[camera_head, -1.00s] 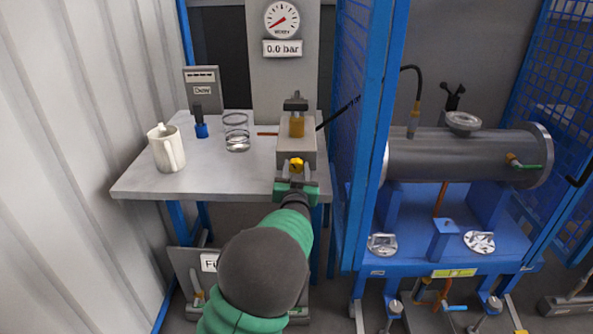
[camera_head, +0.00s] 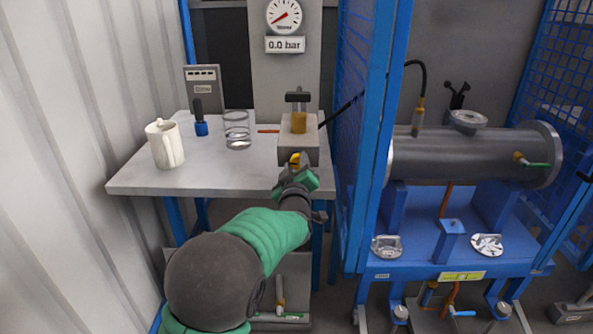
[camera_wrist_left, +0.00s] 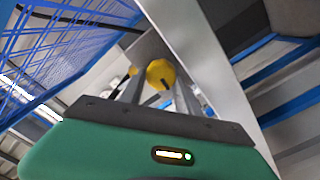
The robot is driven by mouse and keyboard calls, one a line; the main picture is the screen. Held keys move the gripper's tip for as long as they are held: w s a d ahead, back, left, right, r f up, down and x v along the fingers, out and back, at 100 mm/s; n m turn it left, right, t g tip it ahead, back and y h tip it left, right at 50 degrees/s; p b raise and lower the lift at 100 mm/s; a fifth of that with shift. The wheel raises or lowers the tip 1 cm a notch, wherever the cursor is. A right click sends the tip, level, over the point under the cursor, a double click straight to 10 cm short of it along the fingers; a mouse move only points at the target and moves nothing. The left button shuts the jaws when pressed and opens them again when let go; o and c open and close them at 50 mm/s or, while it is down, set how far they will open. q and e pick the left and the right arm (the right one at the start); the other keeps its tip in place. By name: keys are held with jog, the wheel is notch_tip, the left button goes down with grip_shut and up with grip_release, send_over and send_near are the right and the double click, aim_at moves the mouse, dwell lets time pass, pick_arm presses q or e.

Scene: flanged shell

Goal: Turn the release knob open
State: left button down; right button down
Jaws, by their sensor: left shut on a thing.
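The yellow release knob (camera_head: 295,158) sits on the front of the grey block (camera_head: 297,143) at the front right of the bench. My left gripper (camera_head: 294,166) reaches up to it from below and is shut on it, partly hiding it. In the left wrist view the rounded yellow knob (camera_wrist_left: 161,74) shows at the fingertips of my left gripper (camera_wrist_left: 160,88), with a dark mark on it. The gripper is tilted relative to the bench. My right gripper is in neither view.
A gauge (camera_head: 284,16) above a 0.0 bar display stands behind. A blue mesh frame (camera_head: 365,140) and steel cylinder (camera_head: 455,155) are at right.

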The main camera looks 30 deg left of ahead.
pick_arm(q)
jog(key=shift+d+f+n+b, duration=0.1)
jog(key=shift+f+n+b, duration=0.25)
jog(key=shift+n, duration=0.25)
jog(key=c, duration=1.3)
grip_release()
jog(key=o, duration=0.4)
jog(key=shift+w, duration=0.1)
jog(key=shift+r, duration=0.1)
